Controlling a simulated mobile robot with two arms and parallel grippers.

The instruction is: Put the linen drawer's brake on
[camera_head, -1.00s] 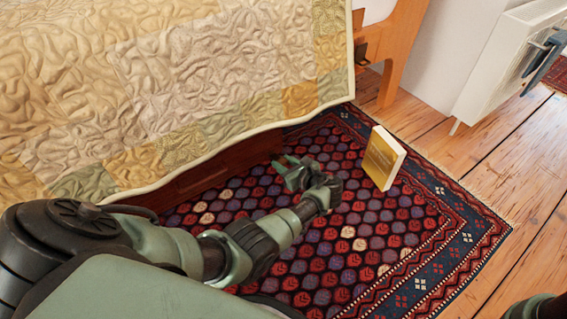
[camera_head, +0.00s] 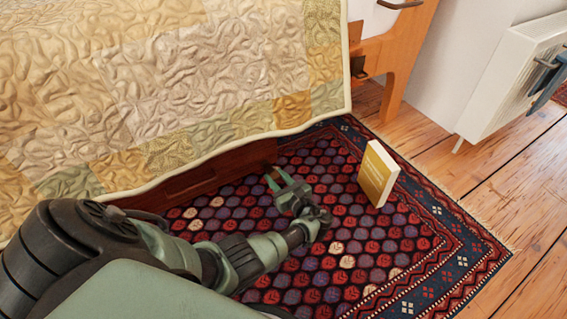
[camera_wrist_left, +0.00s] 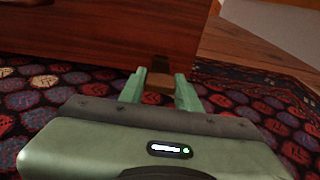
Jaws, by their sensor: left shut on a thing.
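The linen drawer (camera_head: 195,182) is a reddish-brown wooden front low under the bed, partly covered by the hanging quilt. It fills the top of the left wrist view (camera_wrist_left: 95,38). My left gripper (camera_head: 273,181) is low over the rug at the drawer's right end. In the left wrist view its green fingers (camera_wrist_left: 160,88) stand on either side of a small brown block (camera_wrist_left: 157,87), close in front of the drawer face. This block looks like the brake; its exact position is hard to tell. A dark tab (camera_wrist_left: 160,65) shows just above it. My right gripper is out of view.
A patterned red and blue rug (camera_head: 350,235) lies under my left arm. A yellow book (camera_head: 378,172) stands on it to the right of the gripper. The quilt (camera_head: 170,80) hangs just above the drawer. Bare floorboards (camera_head: 505,170) and a white radiator (camera_head: 515,75) are at the right.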

